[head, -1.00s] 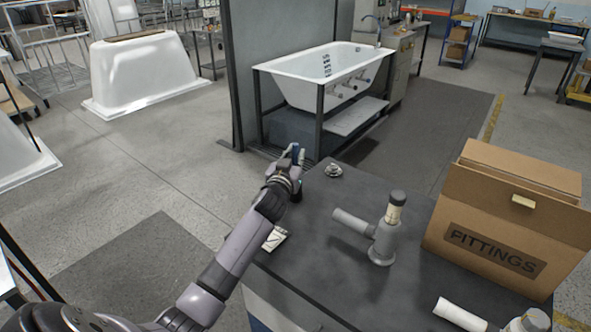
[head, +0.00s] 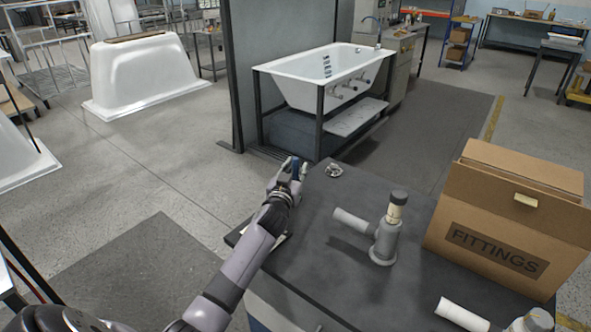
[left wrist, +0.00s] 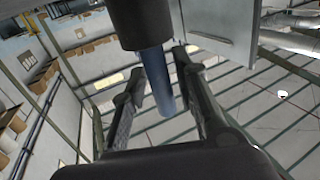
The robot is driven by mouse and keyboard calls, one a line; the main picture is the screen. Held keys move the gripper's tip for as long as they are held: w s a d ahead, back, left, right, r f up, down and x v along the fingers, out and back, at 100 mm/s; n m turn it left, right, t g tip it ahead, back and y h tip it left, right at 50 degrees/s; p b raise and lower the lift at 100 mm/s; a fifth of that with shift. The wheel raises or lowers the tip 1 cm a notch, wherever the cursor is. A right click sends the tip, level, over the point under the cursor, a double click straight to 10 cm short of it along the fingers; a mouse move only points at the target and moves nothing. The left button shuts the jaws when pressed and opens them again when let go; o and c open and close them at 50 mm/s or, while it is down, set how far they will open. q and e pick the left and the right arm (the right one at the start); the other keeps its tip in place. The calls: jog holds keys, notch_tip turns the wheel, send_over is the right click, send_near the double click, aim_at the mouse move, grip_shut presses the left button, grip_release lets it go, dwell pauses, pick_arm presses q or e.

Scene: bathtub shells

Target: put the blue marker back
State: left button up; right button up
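The blue marker (head: 296,170) is upright at the left far corner of the dark worktop, between the fingers of my left gripper (head: 295,167). In the left wrist view the marker (left wrist: 158,85) runs from a dark round holder (left wrist: 140,22) down between the two fingers (left wrist: 160,72). Its one end is hidden in or behind the holder. The fingertips are close on both sides of the marker; whether they press on it is unclear. In the head view the gripper and arm mostly cover the holder. My right gripper is not in view.
On the dark worktop (head: 330,235) stand a grey pipe fitting (head: 384,240), a small metal part (head: 334,171), a white tube (head: 461,314) and a cardboard FITTINGS box (head: 510,225). A paper lies partly under my left arm. A bathtub (head: 320,75) stands beyond.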

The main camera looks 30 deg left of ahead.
pick_arm(q)
jog(key=shift+o, duration=0.5)
jog(key=shift+r, duration=0.25)
jog(key=v, duration=1.2)
